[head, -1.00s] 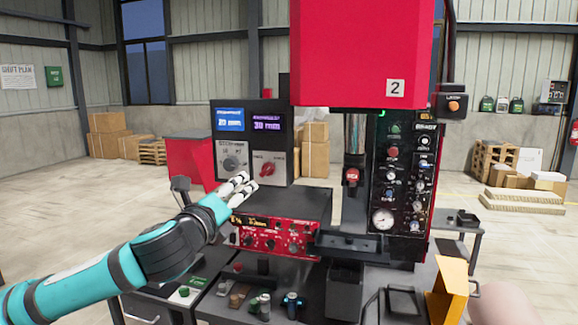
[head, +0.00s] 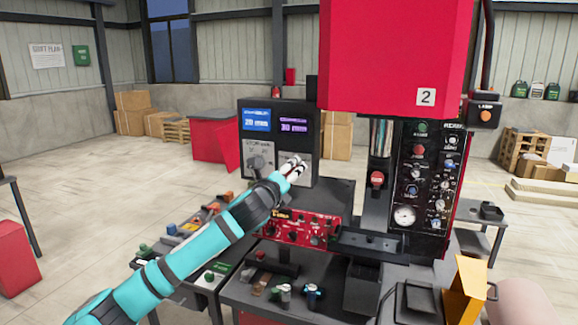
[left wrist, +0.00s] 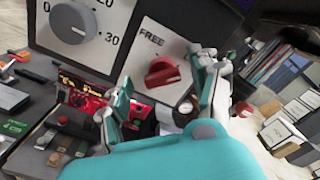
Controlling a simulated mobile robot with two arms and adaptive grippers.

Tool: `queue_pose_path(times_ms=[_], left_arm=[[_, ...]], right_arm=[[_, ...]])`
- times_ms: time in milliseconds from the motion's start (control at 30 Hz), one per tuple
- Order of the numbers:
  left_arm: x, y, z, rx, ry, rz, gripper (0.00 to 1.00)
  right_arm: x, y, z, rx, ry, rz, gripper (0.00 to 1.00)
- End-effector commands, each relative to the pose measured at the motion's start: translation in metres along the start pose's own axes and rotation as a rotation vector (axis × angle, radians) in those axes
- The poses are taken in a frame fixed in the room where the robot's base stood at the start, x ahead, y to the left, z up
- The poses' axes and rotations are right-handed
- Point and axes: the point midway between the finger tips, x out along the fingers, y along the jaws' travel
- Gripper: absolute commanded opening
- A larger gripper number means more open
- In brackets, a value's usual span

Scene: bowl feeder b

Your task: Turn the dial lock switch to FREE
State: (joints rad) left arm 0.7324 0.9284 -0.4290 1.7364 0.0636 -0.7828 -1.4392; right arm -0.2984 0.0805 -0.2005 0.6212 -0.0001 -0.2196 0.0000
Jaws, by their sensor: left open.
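The red dial lock switch (left wrist: 162,72) sits on a light plate marked FREE on the dark display box (head: 246,188). In the left wrist view its handle lies roughly level, with the FREE label above and to its left; the other label is hidden. My left gripper (head: 296,163) is in front of this plate and covers the switch in the head view. In the left wrist view the fingers (left wrist: 165,100) are spread apart on both sides below the switch, with nothing between them. I cannot tell whether a finger touches it. My right gripper is not in view.
A grey round dial (left wrist: 73,22) with a number scale sits left of the switch. Below is a red control panel (head: 283,230). The big red machine head (head: 395,60) and black gauge panel (head: 425,190) stand to the right. Small parts lie on the bench.

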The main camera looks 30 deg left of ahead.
Motion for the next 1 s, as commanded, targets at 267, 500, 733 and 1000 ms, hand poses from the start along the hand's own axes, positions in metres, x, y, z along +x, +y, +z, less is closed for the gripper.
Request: queue_pose_path(times_ms=[267, 500, 733, 1000], left_arm=[[0.0123, -0.0002, -0.0008, 0.0, 0.001, -0.001, 0.63], [0.012, 0.0, -0.0007, 0.001, 0.001, -0.001, 0.55], [0.0118, 0.0001, -0.0007, 0.0, 0.001, -0.001, 0.25], [0.0118, 0.0002, -0.0008, -0.004, 0.001, 0.0, 0.07]], right_arm=[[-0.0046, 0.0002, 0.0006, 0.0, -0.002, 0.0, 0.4], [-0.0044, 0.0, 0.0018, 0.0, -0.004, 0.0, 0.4], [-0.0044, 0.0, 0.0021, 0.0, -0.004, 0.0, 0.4], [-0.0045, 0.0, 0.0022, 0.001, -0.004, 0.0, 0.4]])
